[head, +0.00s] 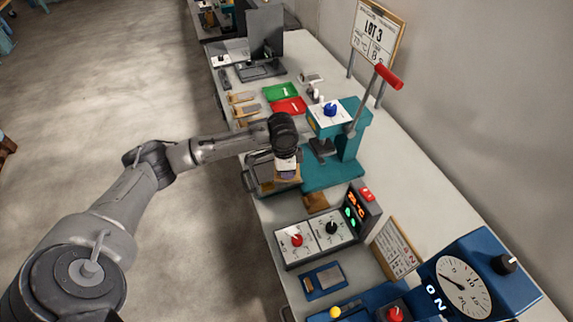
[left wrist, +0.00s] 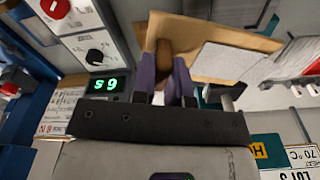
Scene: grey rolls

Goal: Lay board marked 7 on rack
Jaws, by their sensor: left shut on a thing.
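My left gripper (head: 287,168) is above the bench's near edge, left of the teal press. In the left wrist view its purple fingers (left wrist: 166,80) are shut on the brown grip of a tan board (left wrist: 250,40). A light grey sheet (left wrist: 222,62) shows against the board. No number is readable on it. In the head view the arm mostly hides the board. A grey metal frame (head: 262,187), perhaps the rack, stands just under and beside the gripper, partly hidden. My right gripper is not in view.
The teal press (head: 350,146) with a red-handled lever stands close on the right. Further back lie tan boards (head: 242,97), a green tray (head: 281,91) and a red tray (head: 290,106). In front are a control box (head: 313,240) and a blue dial unit (head: 480,280).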

